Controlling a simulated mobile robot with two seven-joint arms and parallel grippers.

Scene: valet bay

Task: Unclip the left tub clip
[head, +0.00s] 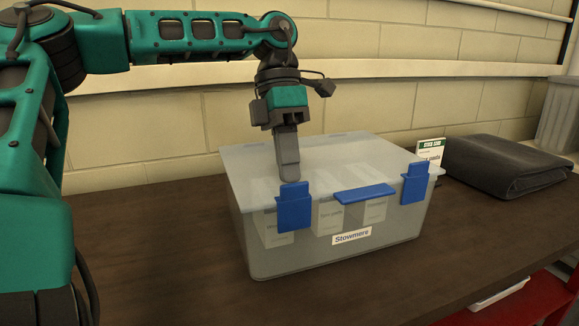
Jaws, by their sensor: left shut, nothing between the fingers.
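A clear plastic tub (275,258) labelled Stowmere stands on the brown bench, with its translucent lid (330,152) on top. The left tub clip (294,210) is blue and sits at the front left of the rim; its upper part stands above the lid edge. The right tub clip (415,185) is a like blue piece at the front right. My left gripper (289,178) points down just behind the left clip, over the lid, with its fingers together and empty. Whether its tips touch the clip or lid I cannot tell. My right gripper is not in view.
A blue handle (364,195) is on the tub front between the clips. White boxes show inside. The bench (150,245) left of the tub is clear.

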